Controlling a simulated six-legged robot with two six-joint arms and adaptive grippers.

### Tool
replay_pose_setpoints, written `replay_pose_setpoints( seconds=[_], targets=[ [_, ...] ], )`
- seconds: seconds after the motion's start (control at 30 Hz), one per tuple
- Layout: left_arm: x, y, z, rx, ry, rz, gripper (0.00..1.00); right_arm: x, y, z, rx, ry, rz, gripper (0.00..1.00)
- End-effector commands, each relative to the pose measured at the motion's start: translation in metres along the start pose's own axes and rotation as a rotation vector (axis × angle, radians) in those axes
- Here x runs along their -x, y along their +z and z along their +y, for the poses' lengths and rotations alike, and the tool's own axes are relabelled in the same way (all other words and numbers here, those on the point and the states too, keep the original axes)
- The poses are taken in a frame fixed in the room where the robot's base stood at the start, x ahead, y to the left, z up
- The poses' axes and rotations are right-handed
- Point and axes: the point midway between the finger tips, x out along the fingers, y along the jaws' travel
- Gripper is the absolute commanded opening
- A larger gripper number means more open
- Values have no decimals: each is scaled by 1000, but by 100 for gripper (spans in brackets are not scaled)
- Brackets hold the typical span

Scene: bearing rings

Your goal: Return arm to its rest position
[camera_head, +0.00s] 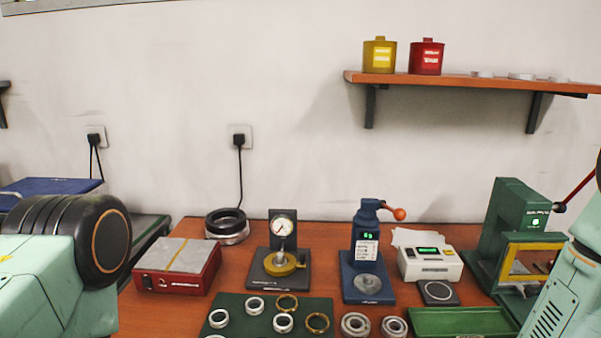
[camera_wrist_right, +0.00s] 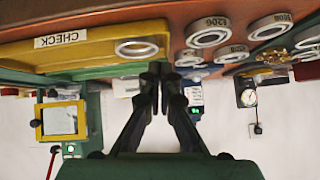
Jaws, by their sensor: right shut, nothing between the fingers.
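My right gripper (camera_wrist_right: 154,78) shows in the right wrist view with its two dark fingertips together and nothing between them. That view is upside down, and the fingers are in front of the bench edge, apart from the things on it. In the head view a mint-green part of my right arm (camera_head: 568,290) is at the right edge, with its gripper out of frame. A mint-green part of my left arm (camera_head: 45,280) with a black joint is at the lower left; its gripper is also out of frame.
The bench (camera_head: 340,235) holds a red box (camera_head: 178,268), a dial gauge stand (camera_head: 283,240), a blue press (camera_head: 367,260), a white printer-like device (camera_head: 430,262), a green machine (camera_head: 515,225), a green mat with several rings (camera_head: 238,308) and a green tray (camera_head: 460,322). A yellow CHECK tray (camera_wrist_right: 90,52) holds one ring (camera_wrist_right: 136,48).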

Motion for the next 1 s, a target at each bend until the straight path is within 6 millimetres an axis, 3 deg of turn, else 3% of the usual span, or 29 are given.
replay_pose_setpoints(
  seconds=[0.03, 0.17, 0.4, 0.5, 0.6, 0.7, 1.0],
  targets=[
    [-4, 0, 0, 0, 0, 0, 40, 2, 27, -3, 0, 0, -63, 0],
    [-13, 0, 0, 0, 0, 0, 40, 15, 97, -8, -7, 11, -241, 0],
    [-34, 0, 0, 0, 0, 0, 40, 68, 241, -8, 24, 56, -613, 0],
    [-43, 0, 0, 0, 0, -1, 40, 91, 285, -5, 58, 70, -725, 0],
    [-50, 0, 0, 0, 0, 0, 40, 105, 315, -3, 93, 73, -793, 0],
    [-54, 0, 0, 0, 0, 0, 40, 109, 329, -2, 111, 71, -823, 0],
    [-52, 0, 0, 0, 0, 0, 40, 111, 331, -1, 111, 71, -828, 0]
  ],
)
